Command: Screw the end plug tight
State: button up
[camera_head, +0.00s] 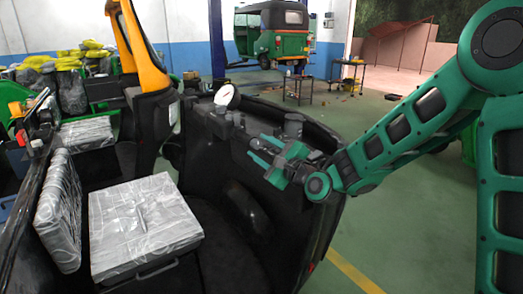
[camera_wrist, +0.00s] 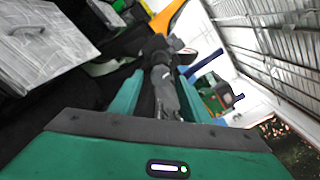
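I cannot pick out the end plug for certain in either view. My gripper (camera_head: 260,153) is beside the dark side panel of the vehicle, below and right of a dark fitting (camera_head: 222,122) with a round white-faced gauge (camera_head: 227,95) on top. In the wrist view my gripper (camera_wrist: 160,82) has its two teal fingers spread apart. A grey and black jointed fitting (camera_wrist: 163,80) shows between or beyond them. Gaps show beside it, and no finger visibly closes on it. Contact at the fingertips is too small to tell.
A grey cylindrical part (camera_head: 293,125) stands on the panel's top edge, close to my gripper. A plastic-wrapped seat (camera_head: 145,225) is at the front left. A yellow-orange frame (camera_head: 143,50) rises behind. Green floor (camera_head: 400,225) is open to the right.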

jog(key=v, duration=1)
jog(key=shift+s+d, duration=0.3)
